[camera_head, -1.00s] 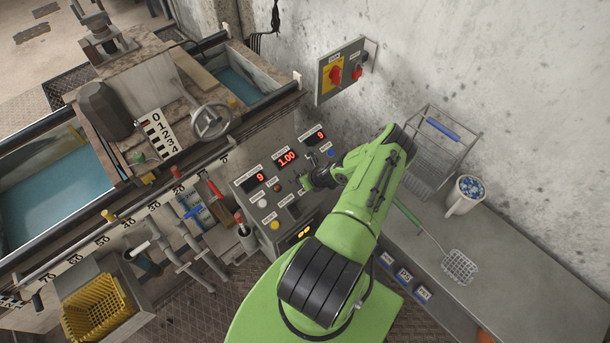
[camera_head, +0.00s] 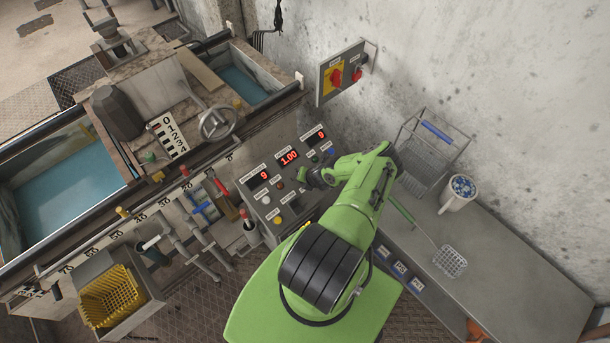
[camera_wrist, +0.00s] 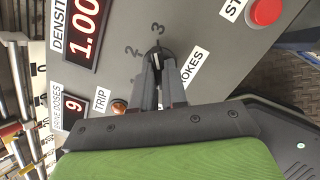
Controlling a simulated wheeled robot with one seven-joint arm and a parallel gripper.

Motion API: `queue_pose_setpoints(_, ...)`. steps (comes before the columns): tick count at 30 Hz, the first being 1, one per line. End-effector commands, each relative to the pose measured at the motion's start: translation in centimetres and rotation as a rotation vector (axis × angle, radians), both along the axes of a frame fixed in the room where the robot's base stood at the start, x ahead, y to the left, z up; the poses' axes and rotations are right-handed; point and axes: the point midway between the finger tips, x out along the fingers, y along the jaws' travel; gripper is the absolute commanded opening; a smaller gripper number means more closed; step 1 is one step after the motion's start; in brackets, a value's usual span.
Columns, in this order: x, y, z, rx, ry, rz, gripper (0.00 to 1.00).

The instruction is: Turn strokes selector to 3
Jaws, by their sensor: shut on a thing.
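The strokes selector is a small dark round knob (camera_wrist: 156,53) on the sloped grey panel, with printed numbers 2 and 3 beside it in the wrist view. My gripper (camera_wrist: 159,68) is shut on this knob, one finger on each side. The fingers cover much of the knob, so I cannot tell which number it points to. The strokes label (camera_wrist: 185,85) is partly hidden behind a finger. In the head view my gripper (camera_head: 308,179) is at the control panel (camera_head: 292,207), and my wrist hides the knob.
The density display (camera_wrist: 84,32) reads 1.00; a display (camera_wrist: 73,113) near it reads 9. An amber trip lamp (camera_wrist: 119,106) and a red button (camera_wrist: 264,12) flank the knob. A wire basket (camera_head: 428,157) and a mug (camera_head: 458,193) stand on the bench at right.

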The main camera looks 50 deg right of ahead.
Motion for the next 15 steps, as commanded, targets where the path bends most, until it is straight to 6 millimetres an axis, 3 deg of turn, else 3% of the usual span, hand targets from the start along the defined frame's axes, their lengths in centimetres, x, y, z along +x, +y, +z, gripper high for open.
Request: queue_pose_setpoints(15,0.00,0.02,0.00,0.051,-0.010,-0.098,0.00)
